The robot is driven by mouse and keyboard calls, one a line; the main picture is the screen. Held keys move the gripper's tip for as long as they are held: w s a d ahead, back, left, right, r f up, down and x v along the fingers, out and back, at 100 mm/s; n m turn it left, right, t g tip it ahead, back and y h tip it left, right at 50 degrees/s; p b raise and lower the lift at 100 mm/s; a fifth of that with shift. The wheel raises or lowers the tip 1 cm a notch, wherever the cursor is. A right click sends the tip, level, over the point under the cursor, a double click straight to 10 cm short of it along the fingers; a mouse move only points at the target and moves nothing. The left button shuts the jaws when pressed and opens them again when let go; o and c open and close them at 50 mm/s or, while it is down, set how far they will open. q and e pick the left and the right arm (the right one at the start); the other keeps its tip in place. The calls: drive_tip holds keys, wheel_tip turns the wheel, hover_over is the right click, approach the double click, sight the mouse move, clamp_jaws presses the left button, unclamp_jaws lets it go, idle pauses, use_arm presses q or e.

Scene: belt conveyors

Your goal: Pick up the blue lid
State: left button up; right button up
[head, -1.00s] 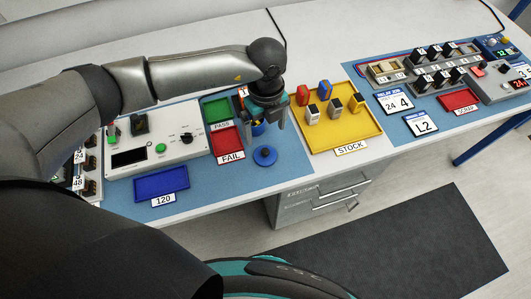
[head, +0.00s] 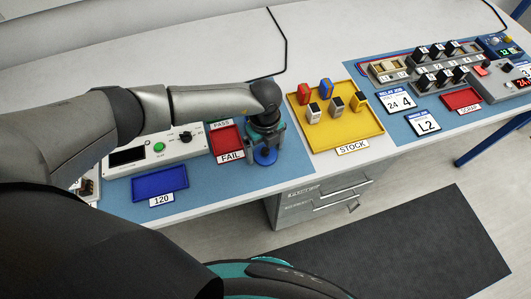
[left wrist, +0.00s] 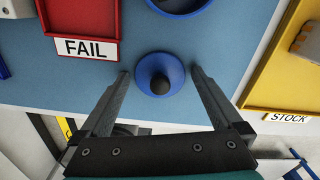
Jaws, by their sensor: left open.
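The blue lid (left wrist: 172,70) is a round disc with a dark knob, lying on the blue mat near the table's front edge. It also shows in the head view (head: 265,157), partly covered by my gripper. My left gripper (head: 264,146) is above the lid. In the left wrist view my left gripper (left wrist: 160,76) is open, with one finger on each side of the lid and the knob between them. My right gripper is not in view.
A blue round container (left wrist: 180,3) is just behind the lid. The red FAIL tray (head: 226,140) is to the left and the yellow STOCK tray (head: 345,136) to the right. A blue tray marked 120 (head: 160,183) lies further left.

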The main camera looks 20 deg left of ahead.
use_arm(q)
drive_tip(key=c, duration=1.2)
drive_tip(key=shift+r, duration=0.1)
